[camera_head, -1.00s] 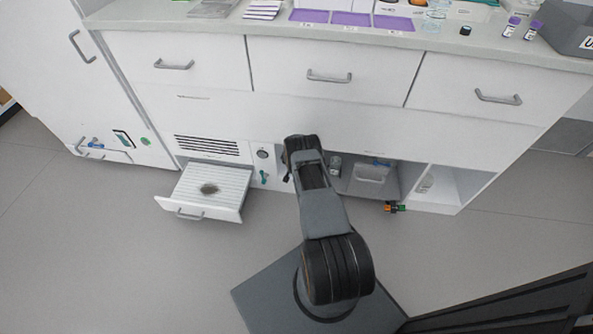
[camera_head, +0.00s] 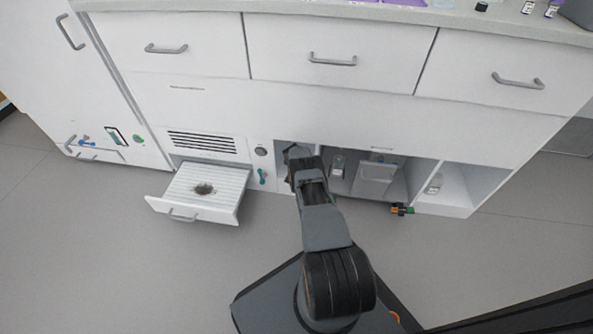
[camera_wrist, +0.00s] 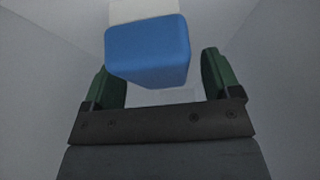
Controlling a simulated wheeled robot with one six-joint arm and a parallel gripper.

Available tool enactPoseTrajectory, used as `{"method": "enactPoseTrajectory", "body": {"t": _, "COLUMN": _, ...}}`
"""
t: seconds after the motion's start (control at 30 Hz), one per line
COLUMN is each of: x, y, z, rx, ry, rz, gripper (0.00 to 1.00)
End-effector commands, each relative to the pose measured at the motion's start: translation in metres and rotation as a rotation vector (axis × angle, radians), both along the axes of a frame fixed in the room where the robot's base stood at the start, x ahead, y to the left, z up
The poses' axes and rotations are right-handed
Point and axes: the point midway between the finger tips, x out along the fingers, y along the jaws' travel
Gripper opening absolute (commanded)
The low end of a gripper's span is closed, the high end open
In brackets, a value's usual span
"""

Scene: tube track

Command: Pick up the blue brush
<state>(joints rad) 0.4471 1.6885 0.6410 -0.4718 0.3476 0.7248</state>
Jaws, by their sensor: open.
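The blue brush appears in the wrist view as a blue block (camera_wrist: 150,52) with a white part (camera_wrist: 143,10) above it. My gripper (camera_wrist: 159,60) is open, with one green finger on either side of the block. The block overlaps the left finger in the picture, and a gap shows before the right finger. I cannot tell whether either finger touches it. In the head view the end of my arm reaches into an open lower compartment (camera_head: 283,158); my arm hides the fingers and the brush.
Pale walls stand close on both sides in the wrist view. In the head view an open drawer (camera_head: 172,190) juts out at left, with a dark patch (camera_head: 203,189) in it. A small orange and green object (camera_head: 402,209) is at right by the cabinet's foot. The floor in front is clear.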

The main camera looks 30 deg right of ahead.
Motion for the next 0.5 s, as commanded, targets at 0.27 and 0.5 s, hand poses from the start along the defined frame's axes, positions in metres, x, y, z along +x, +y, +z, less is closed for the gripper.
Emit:
{"method": "enactPoseTrajectory", "body": {"t": 0.27, "x": 0.0059, "y": -0.0061, "z": -0.0168, "rx": -0.001, "ry": 0.001, "rz": 0.000, "gripper": 0.83}}
{"method": "enactPoseTrajectory", "body": {"t": 0.5, "x": 0.0062, "y": -0.0063, "z": -0.0159, "rx": 0.000, "ry": 0.001, "rz": 0.001, "gripper": 0.83}}
